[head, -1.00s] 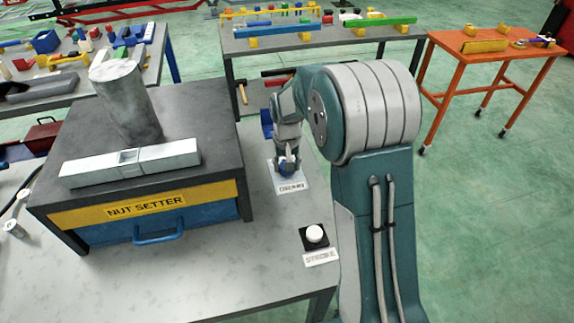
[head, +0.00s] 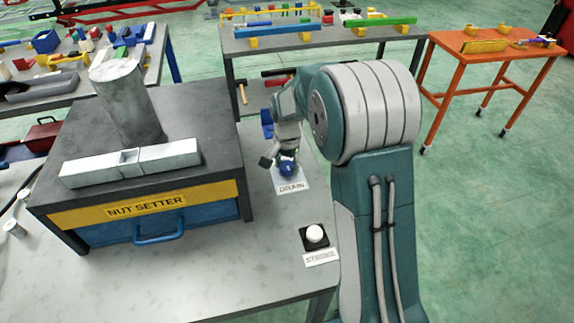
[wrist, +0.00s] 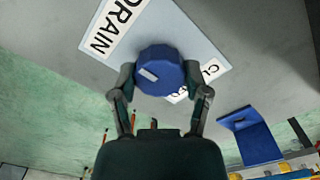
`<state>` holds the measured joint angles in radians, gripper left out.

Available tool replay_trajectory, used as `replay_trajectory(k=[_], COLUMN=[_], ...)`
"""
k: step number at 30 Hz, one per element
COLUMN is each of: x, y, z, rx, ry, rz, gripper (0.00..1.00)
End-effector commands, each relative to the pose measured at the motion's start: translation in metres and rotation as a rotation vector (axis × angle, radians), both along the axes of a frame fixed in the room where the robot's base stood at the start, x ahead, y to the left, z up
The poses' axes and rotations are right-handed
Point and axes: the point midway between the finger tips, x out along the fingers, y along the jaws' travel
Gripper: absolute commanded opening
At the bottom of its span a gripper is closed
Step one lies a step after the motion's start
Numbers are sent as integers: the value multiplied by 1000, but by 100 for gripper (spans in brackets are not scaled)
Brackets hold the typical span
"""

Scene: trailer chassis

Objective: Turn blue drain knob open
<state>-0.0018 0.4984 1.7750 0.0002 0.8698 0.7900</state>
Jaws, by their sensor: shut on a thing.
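The blue drain knob (head: 287,167) sits on a white plate marked DRAIN (head: 291,185) on the grey table, right of the nut setter. In the wrist view the knob (wrist: 158,70) is round and ridged, with a short white mark on its face. My gripper (wrist: 160,86) has a finger on each side of the knob and is shut on it. In the head view my gripper (head: 280,160) reaches down over the knob and partly hides it. A second label, partly covered by the knob and a finger, shows on the plate.
The nut setter (head: 145,205), a dark box with a blue drawer, stands to the left. A white button labelled STROKE (head: 314,234) sits nearer the front table edge. A blue bracket (wrist: 250,138) shows in the wrist view. Open floor lies to the right.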

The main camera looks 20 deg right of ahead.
Motion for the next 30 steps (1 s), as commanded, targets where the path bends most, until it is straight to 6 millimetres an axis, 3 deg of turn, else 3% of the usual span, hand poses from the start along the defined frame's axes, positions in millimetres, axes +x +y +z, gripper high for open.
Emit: replay_trajectory(k=[14,15,17,30], x=[3,3,2,1], y=[0,0,0,0], z=[1,1,1,2], rx=[0,0,1,0], ry=[-10,-10,-9,-4], rz=[-13,-13,-13,-12], gripper=[13,74,96,96])
